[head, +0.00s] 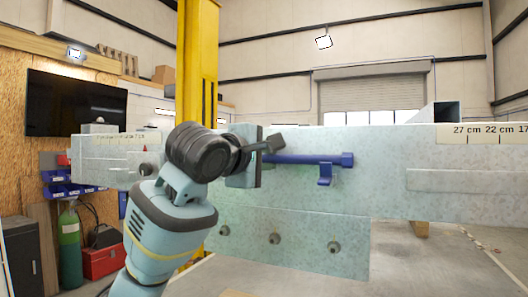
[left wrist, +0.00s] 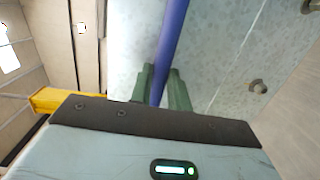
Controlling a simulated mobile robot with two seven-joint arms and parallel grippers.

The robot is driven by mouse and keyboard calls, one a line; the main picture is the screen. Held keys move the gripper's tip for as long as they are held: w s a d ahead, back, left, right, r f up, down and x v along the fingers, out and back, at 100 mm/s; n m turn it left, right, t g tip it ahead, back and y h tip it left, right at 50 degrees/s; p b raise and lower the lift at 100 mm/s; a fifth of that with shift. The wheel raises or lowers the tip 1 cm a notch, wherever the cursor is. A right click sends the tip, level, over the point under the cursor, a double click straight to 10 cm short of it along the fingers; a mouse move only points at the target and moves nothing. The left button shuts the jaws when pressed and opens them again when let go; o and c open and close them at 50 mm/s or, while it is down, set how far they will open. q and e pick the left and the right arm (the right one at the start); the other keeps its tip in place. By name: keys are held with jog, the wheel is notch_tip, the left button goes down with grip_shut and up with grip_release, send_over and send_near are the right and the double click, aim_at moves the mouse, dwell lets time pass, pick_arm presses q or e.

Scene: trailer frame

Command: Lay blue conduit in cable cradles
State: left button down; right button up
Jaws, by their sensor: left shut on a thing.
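The blue conduit (head: 312,159) lies level along the face of the galvanised trailer frame (head: 395,160), with a thicker right end. My left gripper (head: 270,146) is shut on it left of its middle; the arm hides its left part. In the left wrist view the conduit (left wrist: 173,40) runs between the two grey-green fingers of my left gripper (left wrist: 163,88). A blue hook-shaped cradle (head: 325,177) shows just under the conduit near its right end. I cannot tell whether the conduit rests in it. My right gripper is in neither view.
A lower plate (head: 300,240) with several round bolts hangs below the beam. A yellow column (head: 198,60) stands behind. A green gas cylinder (head: 70,245) and a red box (head: 101,262) are at the left. The floor at the right is open.

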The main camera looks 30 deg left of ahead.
pick_arm(q)
jog(key=shift+f, duration=1.45)
jog(key=c, duration=1.3)
grip_release()
jog(key=shift+o, duration=0.2)
jog(key=shift+s, duration=0.15)
jog(key=s, duration=0.7)
jog(key=shift+s+a+r, duration=0.25)
jog(key=shift+r, duration=0.1)
